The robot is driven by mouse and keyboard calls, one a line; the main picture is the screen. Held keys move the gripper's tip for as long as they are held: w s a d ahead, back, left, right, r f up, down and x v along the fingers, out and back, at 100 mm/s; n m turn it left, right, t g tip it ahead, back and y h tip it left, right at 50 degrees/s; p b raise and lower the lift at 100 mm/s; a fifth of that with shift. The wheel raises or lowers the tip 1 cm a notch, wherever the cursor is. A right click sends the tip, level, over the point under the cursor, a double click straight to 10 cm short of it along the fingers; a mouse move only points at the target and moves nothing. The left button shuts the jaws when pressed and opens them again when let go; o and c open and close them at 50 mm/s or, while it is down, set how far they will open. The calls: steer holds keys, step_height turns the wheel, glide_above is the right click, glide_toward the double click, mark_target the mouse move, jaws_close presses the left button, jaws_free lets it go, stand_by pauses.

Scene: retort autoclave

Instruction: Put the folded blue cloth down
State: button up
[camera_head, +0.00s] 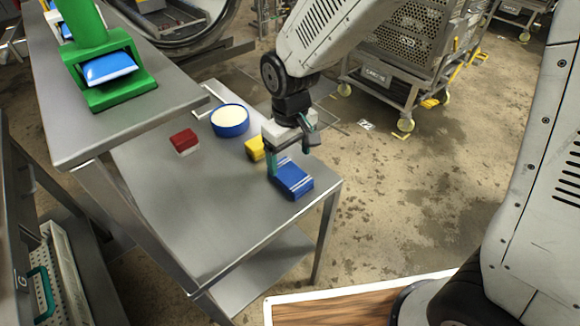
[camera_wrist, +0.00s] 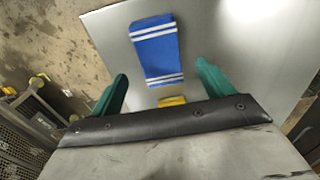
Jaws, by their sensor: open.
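The folded blue cloth (camera_head: 292,179) with white stripes lies flat on the metal table (camera_head: 190,235) near its right front corner. In the wrist view the cloth (camera_wrist: 156,52) lies ahead of and between my two green fingers, with a clear gap to each. My gripper (camera_head: 285,160) is open and empty, at the cloth's back edge in the head view. Whether a finger touches the cloth cannot be told.
A yellow block (camera_head: 255,149) sits just behind my gripper, and it shows in the wrist view (camera_wrist: 172,101). A blue round tub (camera_head: 230,121) and a red block (camera_head: 184,141) stand further back. A higher shelf with a green holder (camera_head: 118,93) is at left. The table's front left is clear.

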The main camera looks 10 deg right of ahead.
mark_target(290, 174)
step_height(290, 174, up, 6)
steer(key=s+d+r+m, duration=0.3)
steer(key=s+d+r, duration=0.3)
steer(key=d+r, duration=0.45)
steer(key=s+d+r+m+t, duration=0.1)
steer(key=s+d+m, duration=0.2)
steer(key=s+d, duration=0.7)
steer(key=s, duration=0.3)
steer(key=shift+s+d+r+m, duration=0.15)
steer(key=shift+s+r+m, duration=0.1)
steer(key=shift+m, duration=0.15)
steer(key=shift+o, duration=0.6)
